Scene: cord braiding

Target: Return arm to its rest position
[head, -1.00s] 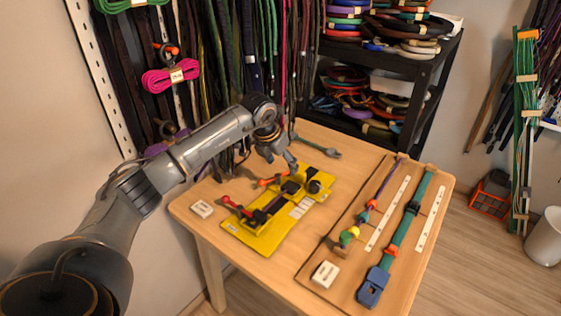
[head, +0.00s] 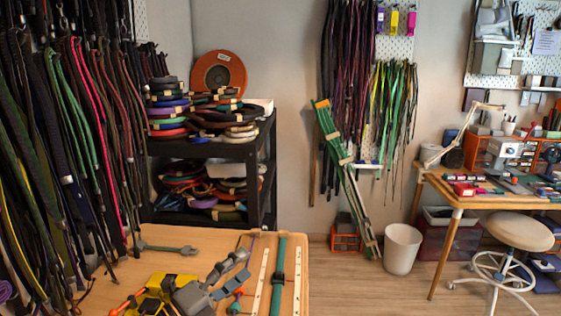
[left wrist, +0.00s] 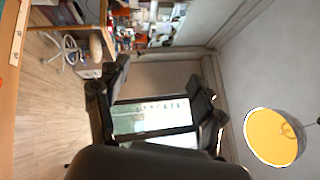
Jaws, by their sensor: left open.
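My left gripper (head: 242,268) shows at the bottom of the head view, over the wooden table (head: 205,240). Its fingers are spread apart, point up and to the right, and hold nothing. In the left wrist view the two dark fingers (left wrist: 160,78) stand apart with only the distant room between them. The yellow fixture (head: 152,300) on the table is partly hidden behind my gripper and cut by the picture's lower edge. My right gripper is in neither view.
A grey wrench (head: 166,247) lies at the table's far edge. A teal strap (head: 278,275) lies on the right side. Hanging cords (head: 70,150) and a black shelf (head: 262,165) stand close by. A white bin (head: 402,249) and stool (head: 517,233) are farther off.

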